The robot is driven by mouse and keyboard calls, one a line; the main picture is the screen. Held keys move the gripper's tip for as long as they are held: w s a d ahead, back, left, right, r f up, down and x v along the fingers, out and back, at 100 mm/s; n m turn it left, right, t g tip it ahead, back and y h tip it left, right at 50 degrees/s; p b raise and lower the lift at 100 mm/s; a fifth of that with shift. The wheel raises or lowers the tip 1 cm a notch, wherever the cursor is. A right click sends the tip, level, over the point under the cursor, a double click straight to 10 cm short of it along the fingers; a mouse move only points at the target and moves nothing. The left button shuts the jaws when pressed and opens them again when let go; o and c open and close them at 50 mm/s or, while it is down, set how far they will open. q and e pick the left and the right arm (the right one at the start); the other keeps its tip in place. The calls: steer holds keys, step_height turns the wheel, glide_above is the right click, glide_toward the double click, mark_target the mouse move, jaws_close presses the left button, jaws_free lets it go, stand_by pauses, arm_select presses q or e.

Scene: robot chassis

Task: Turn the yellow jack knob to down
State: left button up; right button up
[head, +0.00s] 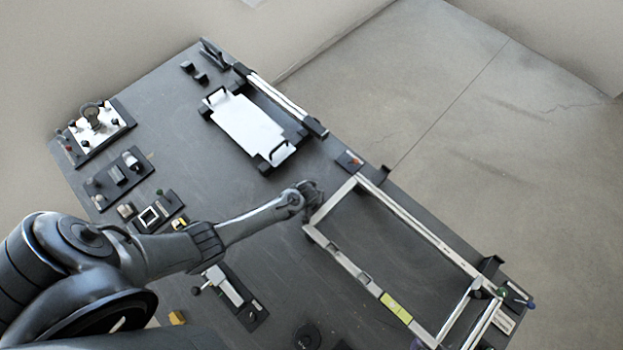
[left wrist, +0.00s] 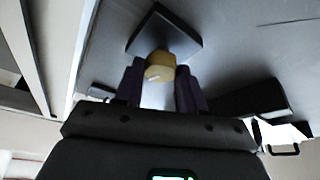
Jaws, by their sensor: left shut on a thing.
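The yellow jack knob (left wrist: 160,67) shows in the left wrist view, in front of a dark diamond-shaped plate (left wrist: 172,35). A pale mark is on its face; which setting it points to cannot be told. My left gripper (left wrist: 159,78) has its dark purple fingers on both sides of the knob and is shut on it. My right gripper is not in view.
The metal frame (head: 341,256) with a yellow-green label lies right of my gripper. A white tray with black handles (head: 243,123) stands behind it. Several small switch panels (head: 119,177) line the board's left side. The dark board (head: 180,140) between them is bare.

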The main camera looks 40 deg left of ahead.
arm_select(q)
steer(key=shift+n+y, duration=0.5)
steer(key=shift+n, duration=0.6)
steer(key=o, duration=1.1)
steer(key=shift+w, duration=0.1)
steer(key=shift+c, duration=0.2)
steer(key=shift+r, duration=0.1)
steer(key=shift+s+d+r+p, duration=0.15)
steer(key=shift+s+r+p, duration=0.15)
steer(key=shift+r, duration=0.3)
steer(key=p+v, duration=0.1)
steer(key=v, duration=0.8)
steer(key=shift+r, duration=0.2)
steer(key=shift+w, duration=0.1)
